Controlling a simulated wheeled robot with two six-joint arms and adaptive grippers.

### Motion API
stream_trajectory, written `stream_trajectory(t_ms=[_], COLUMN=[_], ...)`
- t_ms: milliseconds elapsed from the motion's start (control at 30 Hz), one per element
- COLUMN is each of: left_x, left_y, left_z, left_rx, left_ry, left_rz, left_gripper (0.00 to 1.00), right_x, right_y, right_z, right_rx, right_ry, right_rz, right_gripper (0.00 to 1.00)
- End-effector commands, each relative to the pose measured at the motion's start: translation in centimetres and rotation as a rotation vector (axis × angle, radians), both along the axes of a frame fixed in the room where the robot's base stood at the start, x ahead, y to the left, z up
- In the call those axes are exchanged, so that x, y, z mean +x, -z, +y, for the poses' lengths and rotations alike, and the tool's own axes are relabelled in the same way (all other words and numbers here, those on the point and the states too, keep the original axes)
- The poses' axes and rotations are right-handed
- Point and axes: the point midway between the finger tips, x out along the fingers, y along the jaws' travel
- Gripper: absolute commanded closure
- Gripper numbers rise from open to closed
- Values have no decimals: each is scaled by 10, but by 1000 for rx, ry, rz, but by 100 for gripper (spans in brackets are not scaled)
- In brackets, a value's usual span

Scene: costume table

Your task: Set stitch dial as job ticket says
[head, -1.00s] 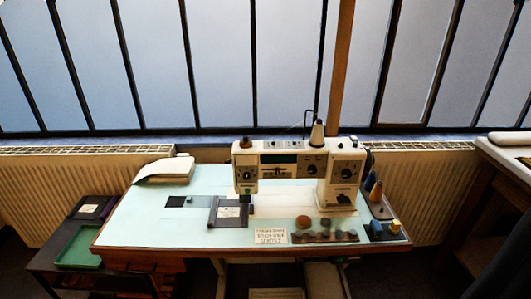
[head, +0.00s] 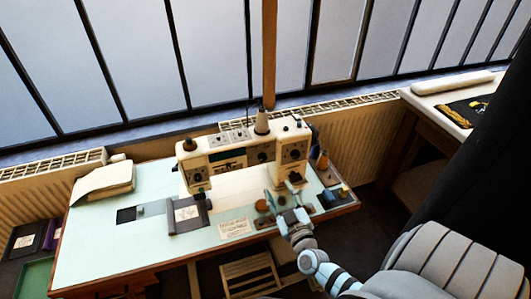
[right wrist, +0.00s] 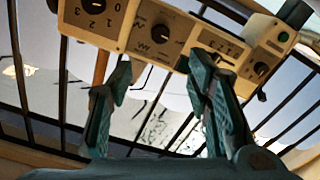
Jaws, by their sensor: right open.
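A cream sewing machine (head: 222,143) stands on the pale table, with several dials on its front. In the right wrist view it appears upside down. My right gripper (head: 283,196) is open and empty in front of the machine's right part, apart from the dial. My left gripper is not in view.
A side table (head: 455,105) stands to the right.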

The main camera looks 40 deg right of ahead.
Motion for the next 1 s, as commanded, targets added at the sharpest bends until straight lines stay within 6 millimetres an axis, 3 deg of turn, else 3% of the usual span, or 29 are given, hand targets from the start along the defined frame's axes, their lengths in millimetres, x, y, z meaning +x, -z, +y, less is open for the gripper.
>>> stream_trajectory(t_ms=[167,400,500,700,933,1000], left_x=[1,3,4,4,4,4], left_y=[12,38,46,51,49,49], left_z=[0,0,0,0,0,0], left_rx=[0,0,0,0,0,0], left_ry=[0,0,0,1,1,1], left_rz=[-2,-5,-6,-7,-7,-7], left_gripper=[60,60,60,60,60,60], right_x=[31,98,116,131,132,132], right_y=[3,8,8,5,3,3], right_z=[-12,-36,-42,-47,-48,-48], right_rx=[-3,0,-2,1,0,0], right_ry=[5,5,4,3,3,3], right_rz=[-7,-4,-2,-1,0,0], right_gripper=[54,54,54,54,54,66])
